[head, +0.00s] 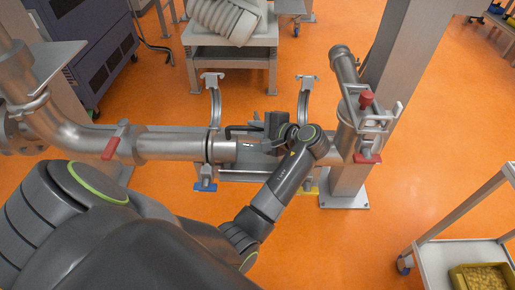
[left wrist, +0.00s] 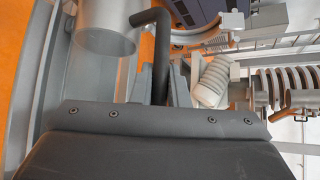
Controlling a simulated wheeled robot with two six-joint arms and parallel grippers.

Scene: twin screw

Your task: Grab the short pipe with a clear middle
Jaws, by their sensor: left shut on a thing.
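A horizontal metal pipe (head: 170,146) comes in from the left and ends just left of my left gripper (head: 262,138). My left gripper, also in the left wrist view (left wrist: 163,92), is shut on a dark bent rod (left wrist: 160,45), whose bend sticks out toward the pipe end; the rod shows in the head view too (head: 236,129). The wrist hides part of the grip. My right gripper is not in view.
Upright curved brackets (head: 213,95) stand behind the gap. A metal fitting with red handles (head: 366,98) stands to the right beside a post. A white ribbed part (head: 225,18) lies on a bench behind. A cart with a yellow bin (head: 482,277) is at lower right.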

